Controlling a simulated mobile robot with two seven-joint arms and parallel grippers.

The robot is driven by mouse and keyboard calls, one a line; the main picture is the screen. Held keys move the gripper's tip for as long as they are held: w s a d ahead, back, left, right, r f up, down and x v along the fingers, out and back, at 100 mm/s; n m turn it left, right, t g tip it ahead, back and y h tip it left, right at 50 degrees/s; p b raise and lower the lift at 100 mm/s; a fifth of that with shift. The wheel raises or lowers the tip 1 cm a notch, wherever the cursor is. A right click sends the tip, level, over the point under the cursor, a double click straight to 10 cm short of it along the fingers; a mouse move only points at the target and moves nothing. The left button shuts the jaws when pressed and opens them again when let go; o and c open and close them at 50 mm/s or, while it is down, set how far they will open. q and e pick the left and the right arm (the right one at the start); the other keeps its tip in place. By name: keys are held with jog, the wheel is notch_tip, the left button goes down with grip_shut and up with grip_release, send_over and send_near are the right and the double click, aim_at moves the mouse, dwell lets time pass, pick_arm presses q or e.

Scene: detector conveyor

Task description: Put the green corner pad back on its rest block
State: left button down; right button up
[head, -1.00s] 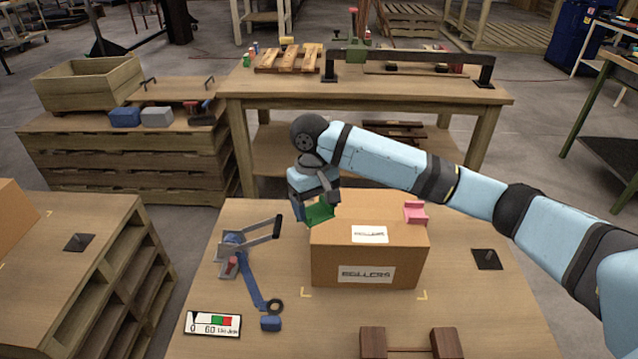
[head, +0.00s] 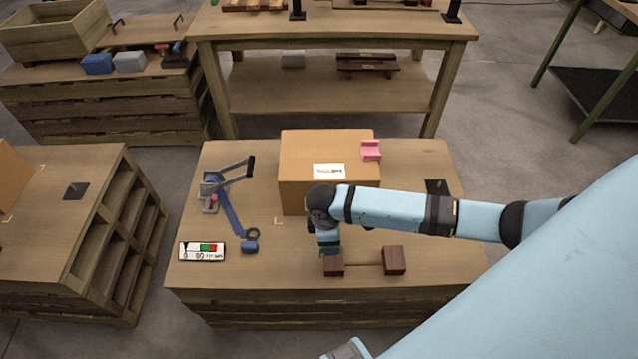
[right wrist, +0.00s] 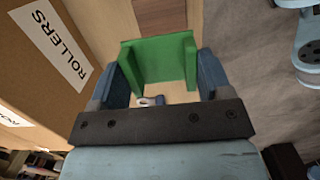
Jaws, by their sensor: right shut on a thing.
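My right gripper (head: 327,246) is shut on the green corner pad (right wrist: 160,60). In the right wrist view, the pad sits between the two blue fingers of the right gripper (right wrist: 164,78). In the head view, the arm mostly hides the pad. The gripper is just behind and above the left dark-brown block (head: 333,266) of the pair at the table's front. A similar block (head: 394,260) stands to the right, joined by a thin bar. A brown block face (right wrist: 160,15) shows beyond the pad; contact cannot be told. My left gripper is not in view.
The carton (head: 325,188) stands close behind the gripper, with a pink corner pad (head: 370,150) on its top edge. A strap tool (head: 228,195) and a gauge card (head: 203,249) lie to the left on the table.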

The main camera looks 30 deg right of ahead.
jog(key=shift+f, duration=0.15)
jog(key=shift+s, duration=0.1)
jog(key=shift+r+p, duration=0.25)
jog(key=shift+p, duration=0.4)
notch_tip(320, 180, down, 5)
jog(key=shift+r+b, duration=0.2)
jog(key=shift+b, duration=0.75)
jog(key=shift+f, duration=0.55)
